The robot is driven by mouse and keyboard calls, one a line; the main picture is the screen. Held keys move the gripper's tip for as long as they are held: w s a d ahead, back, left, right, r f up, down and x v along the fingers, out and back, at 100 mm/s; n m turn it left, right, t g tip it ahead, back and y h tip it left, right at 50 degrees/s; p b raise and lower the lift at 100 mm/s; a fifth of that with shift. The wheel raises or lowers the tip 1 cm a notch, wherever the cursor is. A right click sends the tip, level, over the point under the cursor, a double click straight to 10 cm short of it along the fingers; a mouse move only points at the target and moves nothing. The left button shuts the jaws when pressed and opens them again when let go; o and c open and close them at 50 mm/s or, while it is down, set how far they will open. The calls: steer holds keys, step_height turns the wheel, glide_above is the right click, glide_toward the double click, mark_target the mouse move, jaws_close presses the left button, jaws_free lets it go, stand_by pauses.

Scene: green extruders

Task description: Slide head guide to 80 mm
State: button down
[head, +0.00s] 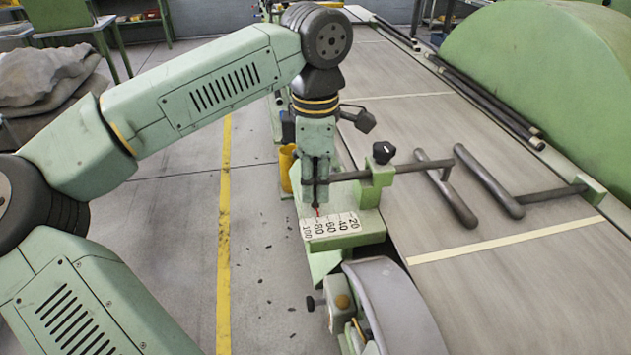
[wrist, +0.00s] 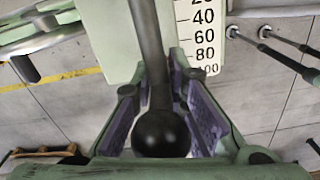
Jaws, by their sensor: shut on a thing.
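The head guide is a dark rod (head: 408,168) through a green clamp block (head: 378,182) with a black knob (head: 384,152). A dark roller bar (head: 446,195) crosses its right end. My gripper (head: 316,190) is shut on the rod's left end. In the wrist view the rod (wrist: 150,45) and its round black end knob (wrist: 160,133) lie between my purple-padded fingers (wrist: 163,85). The white scale (head: 331,225) reads 20 to 100, right to left; it also shows in the wrist view (wrist: 203,38). A small red pointer tip (head: 317,211) appears near the 80 label; the exact reading is unclear.
A second guide (head: 490,182) lies opposite on the grey conveyor bed (head: 480,270). A yellow cylinder (head: 286,168) stands behind my gripper. A curved grey part (head: 395,300) sits below the scale. The floor left of the machine is mostly clear, with a yellow line (head: 223,250).

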steer(key=shift+f, duration=0.1)
steer(key=shift+a+f+b, duration=0.1)
steer(key=shift+a+b, duration=0.05)
steer(key=shift+b, duration=0.3)
steer(key=shift+s, duration=0.1)
steer(key=c, duration=1.6)
jaws_free()
steer(key=shift+r, duration=0.2)
step_height(320, 180, up, 12)
